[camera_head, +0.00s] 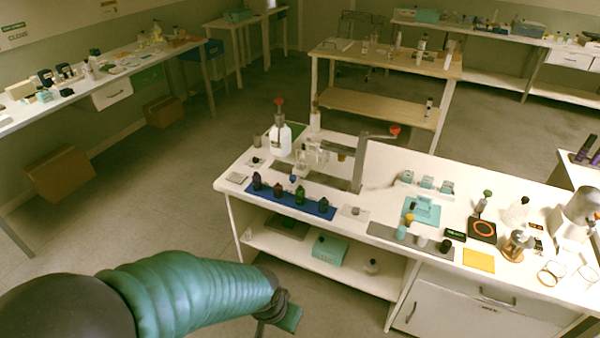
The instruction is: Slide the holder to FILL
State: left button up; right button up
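A teal stand (422,210) sits on the right half of the white bench, with a small amber-topped item at its front left. A blue strip (325,211) lies along the bench's front left and bears several dark bottles (300,196). I cannot tell which of these is the holder, and no FILL label is readable. My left arm, in a teal sleeve, comes in from the lower left. My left gripper (283,318) is low in front of the bench, apart from everything on it; its fingers are too unclear to judge. My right gripper is not in view.
The white bench (340,223) also bears a grey mat (385,232), a yellow pad (478,260), a black plate with an orange ring (482,229), a white bottle (281,139) and a tall metal stand (358,165). Open floor lies left of the bench.

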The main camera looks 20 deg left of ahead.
aim_at(298, 172)
jog(key=i+j+z, duration=0.1)
jog(key=i+j, duration=0.35)
jog(key=i+j+z, duration=0.15)
jog(key=i+j, duration=0.3)
jog(key=i+j+z, duration=0.1)
jog(key=i+j, duration=0.35)
jog(key=j, duration=0.2)
jog(key=i+j+z, duration=0.1)
jog(key=i+j, duration=0.3)
jog(key=j, duration=0.2)
